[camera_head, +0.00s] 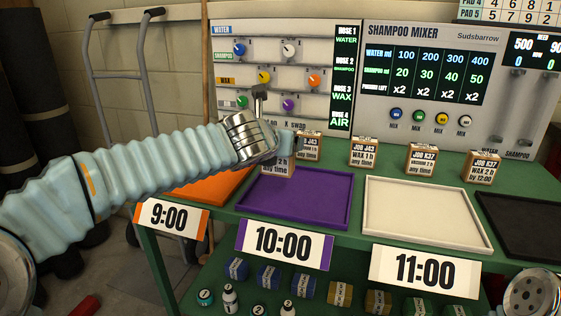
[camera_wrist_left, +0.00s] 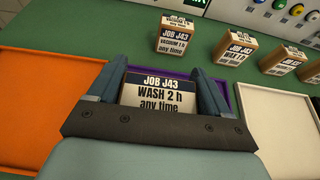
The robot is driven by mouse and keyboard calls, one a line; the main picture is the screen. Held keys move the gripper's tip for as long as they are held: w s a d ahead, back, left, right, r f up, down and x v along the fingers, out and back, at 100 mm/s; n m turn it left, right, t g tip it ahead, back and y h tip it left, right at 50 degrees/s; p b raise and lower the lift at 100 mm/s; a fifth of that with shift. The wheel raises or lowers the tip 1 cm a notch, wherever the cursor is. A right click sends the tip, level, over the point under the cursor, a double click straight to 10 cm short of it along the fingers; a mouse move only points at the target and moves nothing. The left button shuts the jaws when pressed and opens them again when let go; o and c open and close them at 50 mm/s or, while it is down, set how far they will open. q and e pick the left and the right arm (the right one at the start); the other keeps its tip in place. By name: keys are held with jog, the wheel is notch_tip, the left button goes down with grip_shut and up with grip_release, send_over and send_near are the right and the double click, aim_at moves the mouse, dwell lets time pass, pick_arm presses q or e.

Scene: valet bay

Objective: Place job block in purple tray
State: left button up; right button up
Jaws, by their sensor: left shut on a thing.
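My left gripper (camera_head: 287,143) reaches in from the left over the purple tray (camera_head: 300,203) in the head view. It is shut on a job block (camera_wrist_left: 160,93) labelled "JOB J43 WASH 2 h any time", which shows between its fingers in the left wrist view. In the head view this block is partly hidden by the gripper, above the tray's back left part. I cannot tell whether it touches the tray floor. The rest of the purple tray's floor is empty. Part of a metal arm shows at the bottom right, but my right gripper is out of view.
Other job blocks (camera_head: 364,152) stand along the green table behind the trays. An orange tray (camera_head: 212,188) lies left of the purple one, a white tray (camera_head: 420,213) and a black tray (camera_head: 525,222) right. The control panel (camera_head: 440,90) rises behind.

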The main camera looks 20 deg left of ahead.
pick_arm(q)
jog(key=shift+w+a+f+b, duration=0.1)
jog(key=shift+w+f+b, duration=0.2)
jog(key=shift+f, duration=0.45)
jog(key=shift+w+f+b, duration=0.15)
jog(key=shift+f+b, duration=0.2)
jog(key=shift+f, duration=0.45)
jog(key=shift+w+a+f+b, duration=0.1)
jog(key=shift+w+f+b, duration=0.2)
jog(key=shift+f, duration=0.45)
jog(key=shift+s, duration=0.1)
jog(key=shift+f, duration=0.1)
jog(key=o, duration=1)
jog(key=shift+o, duration=0.2)
jog(key=shift+r, duration=0.25)
jog(key=p+v, duration=0.1)
jog(key=v, duration=1.1)
jog(key=shift+f, duration=0.2)
